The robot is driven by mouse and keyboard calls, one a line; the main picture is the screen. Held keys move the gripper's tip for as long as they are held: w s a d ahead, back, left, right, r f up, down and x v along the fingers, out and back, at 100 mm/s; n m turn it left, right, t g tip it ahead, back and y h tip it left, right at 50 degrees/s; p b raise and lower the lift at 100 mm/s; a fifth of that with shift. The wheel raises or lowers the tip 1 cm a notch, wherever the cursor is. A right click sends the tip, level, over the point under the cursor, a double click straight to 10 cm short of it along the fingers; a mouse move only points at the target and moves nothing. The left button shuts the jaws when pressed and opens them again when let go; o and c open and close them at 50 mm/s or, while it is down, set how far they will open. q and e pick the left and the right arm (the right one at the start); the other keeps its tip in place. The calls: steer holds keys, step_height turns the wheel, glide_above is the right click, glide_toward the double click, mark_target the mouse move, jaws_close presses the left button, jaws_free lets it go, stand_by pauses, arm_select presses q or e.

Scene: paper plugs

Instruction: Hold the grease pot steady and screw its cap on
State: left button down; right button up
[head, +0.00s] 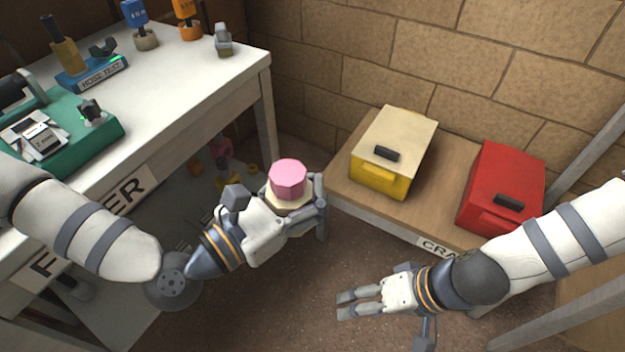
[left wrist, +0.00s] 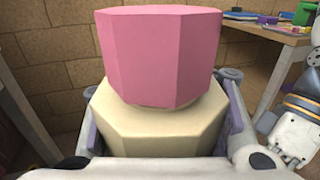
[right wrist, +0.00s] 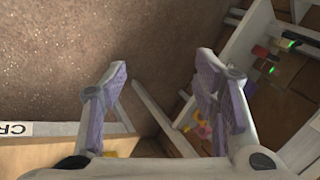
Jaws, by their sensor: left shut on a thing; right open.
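The grease pot (head: 282,203) is a cream, many-sided jar held in my left gripper (head: 296,208), out over the floor between the table and the crate bench. In the left wrist view the pot (left wrist: 150,132) sits between both finger pads. The pink, faceted cap (head: 288,178) rests on top of the pot; it also shows in the left wrist view (left wrist: 158,55). Whether its thread is engaged is hidden. My right gripper (head: 348,303) is open and empty, lower and to the right of the pot. Its spread fingers show in the right wrist view (right wrist: 165,95).
A white table (head: 190,85) stands at left with a green device (head: 75,135) and several bottles. A low bench (head: 345,180) holds a yellow box (head: 393,150) and a red box (head: 503,185) against the brick wall. The space between my grippers is clear.

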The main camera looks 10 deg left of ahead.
steer(key=w+a+r+n+t+y, duration=0.2)
steer(key=w+a+r+n+y, duration=0.1)
steer(key=w+r, duration=0.7)
steer(key=w+a+r+n+t+y, duration=0.2)
steer(key=w+a+r+n+y, duration=0.15)
steer(key=w+r, duration=0.7)
step_height(320, 180, up, 13)
steer(key=n+g+h, duration=0.5)
steer(key=n+h, duration=0.7)
steer(key=n, duration=2)
glide_above(280, 173)
steer(key=shift+f+m, duration=0.1)
steer(key=shift+m, duration=0.15)
steer(key=shift+w+d+n+t+h, duration=0.2)
steer(key=shift+d+n+t+h, duration=0.2)
steer(key=shift+d+h, duration=0.15)
